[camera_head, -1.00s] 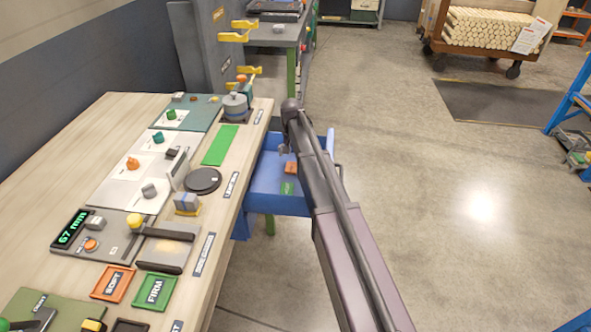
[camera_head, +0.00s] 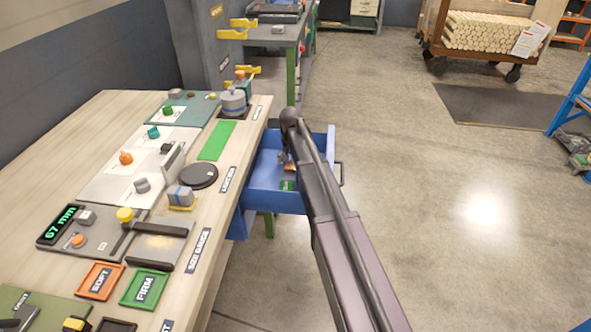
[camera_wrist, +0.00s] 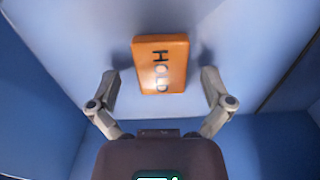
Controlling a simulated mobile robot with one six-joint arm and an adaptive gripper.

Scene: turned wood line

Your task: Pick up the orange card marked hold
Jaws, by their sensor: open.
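The orange card (camera_wrist: 152,64) marked HOLD lies in the open blue drawer. In the wrist view it is upper centre, between and slightly beyond the two fingertips. My gripper (camera_wrist: 160,76) is open, with one finger on each side of the card and a visible gap on both sides. The card is not held. In the head view my gripper (camera_head: 284,158) is low in the blue drawer (camera_head: 275,203). There the orange card (camera_head: 290,168) is partly hidden by my gripper and arm.
The drawer walls surround my gripper closely. The wooden bench (camera_head: 225,178) with gauges and trays stands to the left. Open floor (camera_head: 440,200) is to the right.

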